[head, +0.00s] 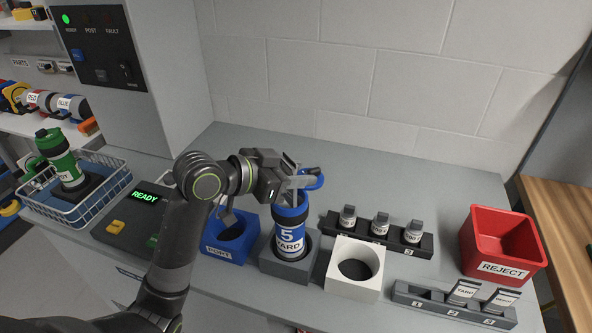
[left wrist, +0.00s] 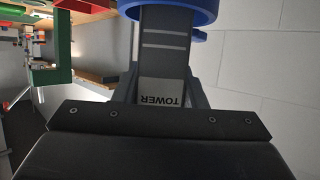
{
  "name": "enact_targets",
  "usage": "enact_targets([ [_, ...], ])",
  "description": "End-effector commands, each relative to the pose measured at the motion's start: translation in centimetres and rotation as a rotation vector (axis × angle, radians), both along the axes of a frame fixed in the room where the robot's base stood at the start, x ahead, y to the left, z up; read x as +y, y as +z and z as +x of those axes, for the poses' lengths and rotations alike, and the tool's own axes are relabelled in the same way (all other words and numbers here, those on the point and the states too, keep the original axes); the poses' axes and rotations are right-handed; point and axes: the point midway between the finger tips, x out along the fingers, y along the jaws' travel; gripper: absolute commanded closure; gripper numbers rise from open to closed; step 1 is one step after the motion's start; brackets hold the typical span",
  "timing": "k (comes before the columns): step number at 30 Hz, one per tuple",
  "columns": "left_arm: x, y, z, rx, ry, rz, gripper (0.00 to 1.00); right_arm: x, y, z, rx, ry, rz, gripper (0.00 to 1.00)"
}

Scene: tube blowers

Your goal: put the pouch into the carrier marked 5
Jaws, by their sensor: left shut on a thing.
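The carrier marked 5 (head: 289,232) is a blue cylinder labelled YARD, standing upright in a grey holder (head: 272,266). Its blue lid (head: 314,178) is swung open at the upper right. My left gripper (head: 292,184) is right above the carrier's mouth. It is shut on the pouch (left wrist: 166,50), a dark grey piece with two pale stripes and a white TOWER label, in the left wrist view. A blue ring (left wrist: 205,18) shows at the pouch's far end there. In the head view the gripper largely hides the pouch, and I cannot tell how deep it sits. My right gripper is not in view.
A blue PORT block (head: 226,250) and a white block (head: 343,283), both with round holes, flank the holder. Racks with small labelled containers (head: 380,226) (head: 462,291) and a red REJECT bin (head: 500,243) stand at right. A green carrier (head: 62,160) stands in a wire basket at left.

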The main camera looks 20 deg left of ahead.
Motion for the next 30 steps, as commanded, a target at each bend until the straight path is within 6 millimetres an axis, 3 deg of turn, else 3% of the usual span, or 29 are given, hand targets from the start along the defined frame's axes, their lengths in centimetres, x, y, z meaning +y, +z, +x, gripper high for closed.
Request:
enact_targets([
  [13, 0.0, -1.9, 0.0, -0.001, 0.0, 0.0, 0.85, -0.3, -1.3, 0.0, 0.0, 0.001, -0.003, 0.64],
  [22, 0.0, -2.0, 0.0, -0.001, 0.0, 0.0, 0.85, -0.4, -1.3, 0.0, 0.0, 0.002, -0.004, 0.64],
  [23, 0.0, -2.0, 0.0, -0.001, 0.0, 0.0, 0.61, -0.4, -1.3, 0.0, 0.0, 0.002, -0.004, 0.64],
  [28, 0.0, -2.0, 0.0, -0.001, 0.0, 0.0, 0.39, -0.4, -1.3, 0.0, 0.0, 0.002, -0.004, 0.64],
  [30, 0.0, -2.0, 0.0, -0.001, 0.0, 0.0, 0.37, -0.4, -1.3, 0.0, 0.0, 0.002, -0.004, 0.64],
])
